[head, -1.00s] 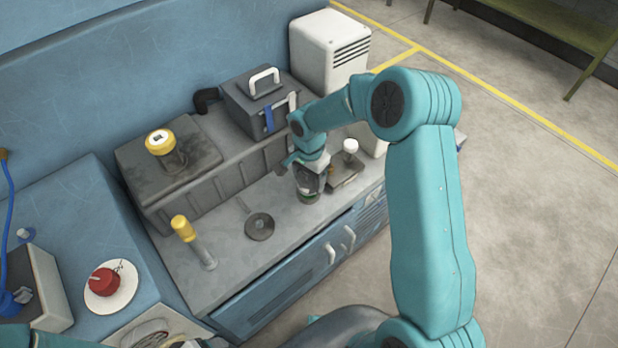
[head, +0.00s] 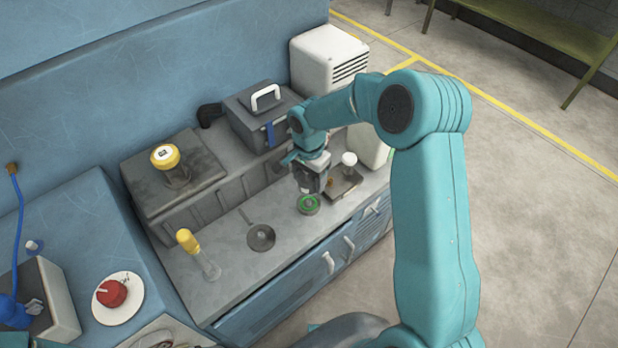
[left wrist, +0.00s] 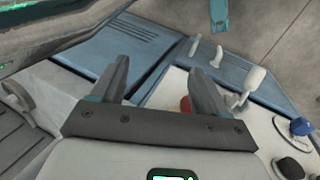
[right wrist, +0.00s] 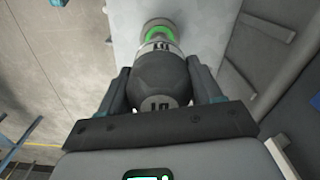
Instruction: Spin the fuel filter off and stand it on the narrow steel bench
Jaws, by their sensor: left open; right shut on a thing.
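My right gripper (head: 312,184) hangs over the grey worktop (head: 225,275) of the blue cabinet. In the right wrist view it is shut on a dark rounded canister with pale markings (right wrist: 162,80), which looks like the fuel filter. A round part with a green ring (head: 308,204) sits on the worktop just below the gripper. The same green part (right wrist: 160,32) shows past the canister's far end; I cannot tell if the two touch. My left gripper (left wrist: 158,85) is open and empty in the left wrist view. I cannot tell which surface is the narrow steel bench.
A flat round grey piece with a handle (head: 261,237) and a yellow-topped clear tool (head: 187,240) are on the worktop. A small dark tray (head: 345,184) with a white-capped item stands right of the gripper. A dark handled box (head: 258,122) stands behind. Worktop between these is clear.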

